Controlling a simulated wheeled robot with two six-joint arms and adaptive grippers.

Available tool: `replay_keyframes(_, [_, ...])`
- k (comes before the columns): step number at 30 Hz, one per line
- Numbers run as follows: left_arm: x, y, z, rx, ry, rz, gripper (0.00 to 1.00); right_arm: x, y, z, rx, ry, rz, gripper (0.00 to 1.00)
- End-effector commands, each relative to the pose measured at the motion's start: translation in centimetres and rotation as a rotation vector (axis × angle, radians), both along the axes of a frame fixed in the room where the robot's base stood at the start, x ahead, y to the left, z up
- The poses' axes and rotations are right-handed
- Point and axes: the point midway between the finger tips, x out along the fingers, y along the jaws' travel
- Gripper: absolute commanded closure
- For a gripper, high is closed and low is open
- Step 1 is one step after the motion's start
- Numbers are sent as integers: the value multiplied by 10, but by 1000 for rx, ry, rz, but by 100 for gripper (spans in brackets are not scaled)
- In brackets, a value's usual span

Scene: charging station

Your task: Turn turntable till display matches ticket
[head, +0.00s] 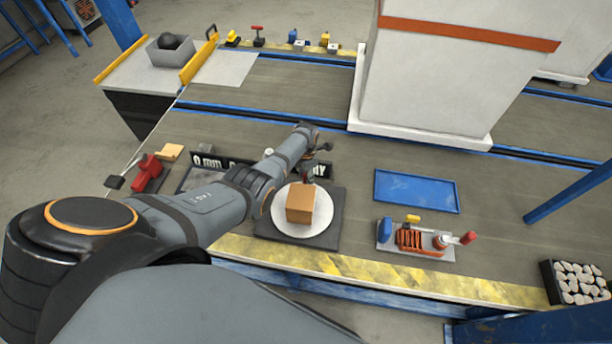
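The turntable is a white round plate (283,223) on a dark square base (334,222) near the table's front. A brown box (300,205) sits on the plate. A black display strip (208,160) with white text stands behind it; "0 mm" and a final "dy" show, and my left arm hides the middle. My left gripper (310,177) is at the far edge of the plate, just behind the box. Its fingers are small and partly hidden, so I cannot tell their opening or contact. My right gripper is out of view. I cannot make out a ticket.
A blue tray (417,191) and a grey fixture with an orange spring (410,240) lie to the right. A black crate (575,283) is at the far right. A red tool (150,172) is at left. A large white pillar (450,80) blocks the back.

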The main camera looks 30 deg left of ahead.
Motion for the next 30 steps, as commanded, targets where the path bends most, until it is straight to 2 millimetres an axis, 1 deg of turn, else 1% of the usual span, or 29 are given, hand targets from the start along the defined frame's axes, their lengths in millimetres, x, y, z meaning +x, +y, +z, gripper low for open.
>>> replay_keyframes(10, [1,0,1,-1,-1,0,53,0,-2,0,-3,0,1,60])
replay_keyframes(14, [2,0,11,0,-4,0,53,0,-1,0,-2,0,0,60])
replay_keyframes(18, [0,0,32,1,-4,0,53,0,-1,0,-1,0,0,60])
replay_keyframes(24, [2,0,82,1,-6,0,53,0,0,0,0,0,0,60])
replay_keyframes(27, [1,0,101,1,-3,0,53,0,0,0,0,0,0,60])
replay_keyframes(30, [1,0,113,0,-1,0,53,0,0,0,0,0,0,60])
